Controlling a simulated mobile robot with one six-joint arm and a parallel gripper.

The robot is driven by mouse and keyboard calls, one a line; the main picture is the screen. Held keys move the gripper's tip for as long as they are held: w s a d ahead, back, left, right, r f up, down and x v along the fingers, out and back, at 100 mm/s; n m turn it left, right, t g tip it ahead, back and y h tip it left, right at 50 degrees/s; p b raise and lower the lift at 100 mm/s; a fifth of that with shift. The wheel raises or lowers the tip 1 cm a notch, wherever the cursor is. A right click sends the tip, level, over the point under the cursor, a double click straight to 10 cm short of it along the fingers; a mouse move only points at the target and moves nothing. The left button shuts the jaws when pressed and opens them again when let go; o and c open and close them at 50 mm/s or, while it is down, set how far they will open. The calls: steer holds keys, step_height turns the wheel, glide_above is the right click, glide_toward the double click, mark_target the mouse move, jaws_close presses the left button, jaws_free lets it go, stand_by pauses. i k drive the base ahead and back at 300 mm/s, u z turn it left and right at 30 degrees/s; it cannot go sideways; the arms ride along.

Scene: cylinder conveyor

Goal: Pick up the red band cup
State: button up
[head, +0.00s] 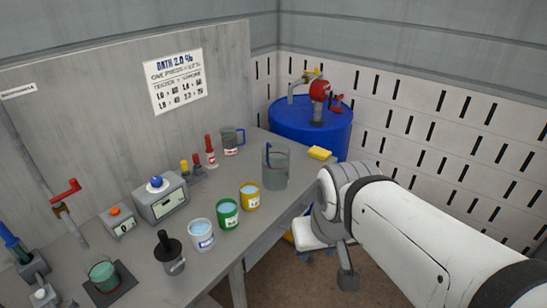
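No cup with a clear red band stands out in the head view. Three cups stand in a slanting row on the grey bench: one with a blue band (201,234), one green (228,213) and one yellow (250,197), each with pale blue contents. A grey mug-like jug (231,142) with a dark handle and a small red mark stands at the back. My arm comes in from the lower right. The dark grey part at its end, which looks like my gripper (347,279), hangs beyond the bench's right edge, away from the cups. Its fingers are too small to read.
A clear beaker (275,168) and a yellow sponge (320,153) are near the bench's right end. A blue drum (318,138) with a red valve stands behind. A grey device (160,199), a black-topped cup (169,255) and a red-handled lever (66,191) occupy the left.

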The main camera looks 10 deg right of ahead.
mark_target(101, 271)
steer(key=u, duration=0.1)
steer(key=i, duration=0.75)
steer(key=u, duration=2)
steer(key=k, duration=0.7)
steer(key=z, duration=0.1)
steer(key=i, duration=0.7)
steer(key=u, duration=0.15)
